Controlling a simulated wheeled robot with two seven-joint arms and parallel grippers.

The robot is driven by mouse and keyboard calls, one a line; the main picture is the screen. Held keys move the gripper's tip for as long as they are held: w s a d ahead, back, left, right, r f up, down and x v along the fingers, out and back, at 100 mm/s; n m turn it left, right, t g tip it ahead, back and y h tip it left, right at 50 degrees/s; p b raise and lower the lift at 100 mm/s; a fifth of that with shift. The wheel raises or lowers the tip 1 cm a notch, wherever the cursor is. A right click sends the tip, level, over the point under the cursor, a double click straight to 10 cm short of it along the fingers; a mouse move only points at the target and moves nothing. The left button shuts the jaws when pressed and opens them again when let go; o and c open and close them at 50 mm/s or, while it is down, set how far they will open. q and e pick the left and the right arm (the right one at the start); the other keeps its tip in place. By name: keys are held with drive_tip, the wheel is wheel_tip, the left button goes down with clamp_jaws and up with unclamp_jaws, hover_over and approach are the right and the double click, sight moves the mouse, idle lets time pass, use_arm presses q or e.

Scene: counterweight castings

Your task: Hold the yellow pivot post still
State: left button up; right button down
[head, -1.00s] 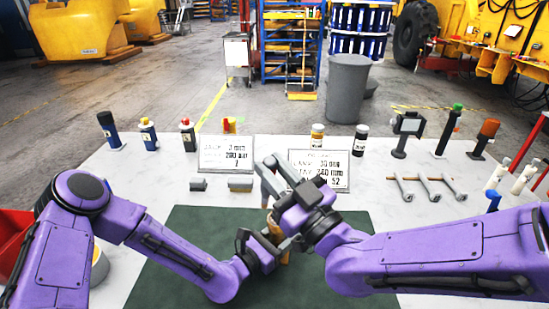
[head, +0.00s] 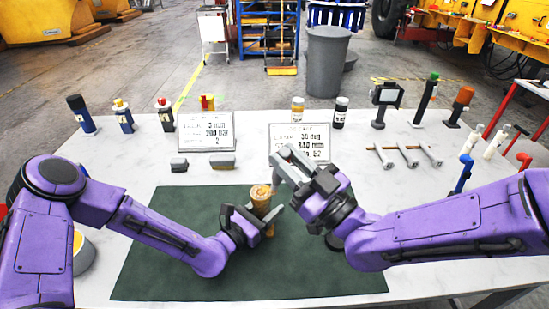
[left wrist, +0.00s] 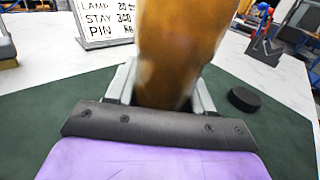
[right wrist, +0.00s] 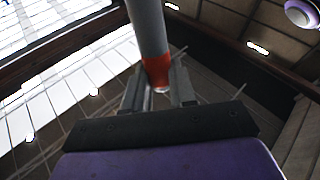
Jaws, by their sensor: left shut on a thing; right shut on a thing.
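The yellow pivot post (head: 262,195) stands upright on the dark green mat (head: 165,270). My left gripper (head: 261,219) is shut around the post from the left. In the left wrist view the post (left wrist: 178,50) fills the space between the two fingers, and its lower part is hidden by the gripper. My right gripper (head: 287,163) is above and just right of the post, apart from it. In the right wrist view it is shut on a grey rod with an orange-red band (right wrist: 150,40), which points upward in that picture. The rod is hard to make out in the head view.
A black disc (left wrist: 244,98) lies on the mat. The mat's front left is clear.

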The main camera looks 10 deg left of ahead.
drive_tip(key=shift+s+a, duration=0.65)
drive_tip(key=shift+a, duration=2.45)
drive_tip(key=shift+w+d, duration=0.35)
drive_tip(key=shift+d, duration=0.6)
drive_tip(key=shift+w+d, duration=0.35)
drive_tip(key=shift+d, duration=0.65)
drive_tip(key=shift+w+d, duration=0.35)
drive_tip(key=shift+d, duration=0.6)
drive_tip(key=shift+s+a, duration=0.55)
drive_tip(key=shift+a, duration=2.25)
wheel_tip(320, 180, up, 8)
drive_tip(key=shift+a, duration=0.15)
drive_tip(key=shift+r, duration=0.1)
